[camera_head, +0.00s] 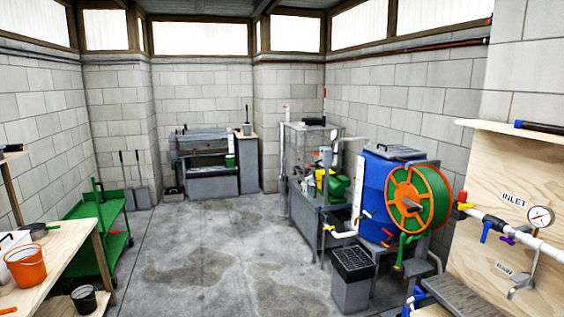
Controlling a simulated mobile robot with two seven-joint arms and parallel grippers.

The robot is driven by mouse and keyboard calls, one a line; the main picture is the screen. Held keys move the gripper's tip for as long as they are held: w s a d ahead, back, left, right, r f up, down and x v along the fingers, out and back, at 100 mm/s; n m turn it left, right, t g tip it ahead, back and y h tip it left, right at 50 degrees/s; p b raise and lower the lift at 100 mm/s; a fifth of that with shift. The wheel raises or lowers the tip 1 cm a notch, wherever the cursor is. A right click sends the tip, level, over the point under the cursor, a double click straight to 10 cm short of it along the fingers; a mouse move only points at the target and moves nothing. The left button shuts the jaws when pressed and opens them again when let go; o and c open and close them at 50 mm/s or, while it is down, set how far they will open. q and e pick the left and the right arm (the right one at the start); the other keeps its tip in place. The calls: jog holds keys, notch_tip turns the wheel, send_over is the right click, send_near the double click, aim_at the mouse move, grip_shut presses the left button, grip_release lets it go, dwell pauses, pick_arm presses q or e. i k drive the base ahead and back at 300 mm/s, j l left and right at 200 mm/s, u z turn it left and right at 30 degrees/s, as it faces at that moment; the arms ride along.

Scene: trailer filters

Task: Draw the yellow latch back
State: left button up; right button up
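No yellow latch can be made out for certain. A small yellow part (463,206) sits by a red one on the white pipe at the right. Which of these, if any, is the latch is too small to tell. Neither of my grippers is in view.
An orange and green hose reel (418,200) is on the barrel. A grey bin (352,280) stands before it. A wooden table with an orange bucket (26,265) and a green cart (98,222) are at left. The middle floor (215,240) is clear.

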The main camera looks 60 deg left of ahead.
aim_at(462, 206)
jog(key=i+j+u, duration=0.1)
jog(key=j+u, duration=0.25)
jog(key=i+j+u, duration=0.2)
jog(key=u, duration=0.2)
jog(key=i+j+u, duration=0.2)
jog(key=u, duration=0.15)
jog(key=i+j+u, duration=0.15)
jog(key=i+j, duration=0.15)
jog(key=i+j+u, duration=0.15)
jog(key=i+j, duration=0.15)
jog(key=i, duration=0.15)
jog(key=i+j+u, duration=0.2)
jog(key=i, duration=0.2)
jog(key=i+j, duration=0.15)
jog(key=i, duration=0.25)
jog(key=i+j, duration=0.2)
jog(key=i, duration=0.15)
jog(key=i+j, duration=0.15)
jog(key=i, duration=0.25)
jog(key=z, duration=2.35)
